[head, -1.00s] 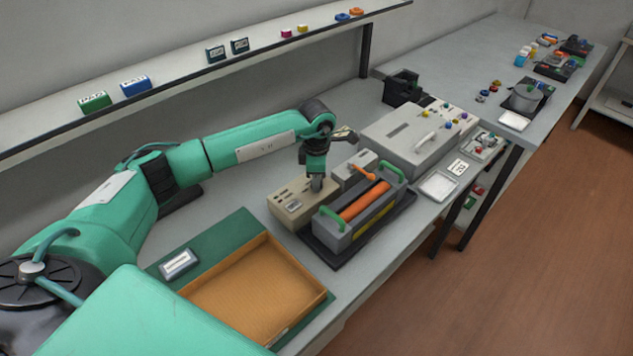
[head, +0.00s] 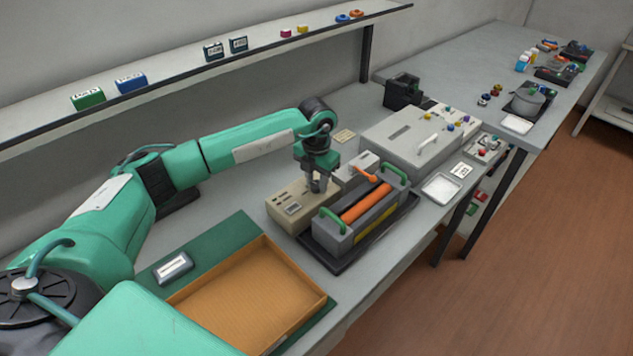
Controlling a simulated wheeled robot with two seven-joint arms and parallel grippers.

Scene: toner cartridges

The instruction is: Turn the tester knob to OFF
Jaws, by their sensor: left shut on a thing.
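The tester is a beige box (head: 291,209) on the bench, with a small dark display on its sloped front. My left gripper (head: 317,188) points down at the right end of the tester's top and is shut on the tester knob. The knob itself is hidden by the fingers, so its setting cannot be read. My right gripper is not in view.
A grey cartridge unit with an orange roller (head: 366,204) and green handles sits in a black tray right beside the tester. An orange-lined tray (head: 325,299) lies in front. A large grey box (head: 377,139) stands behind. A shelf (head: 203,72) runs above.

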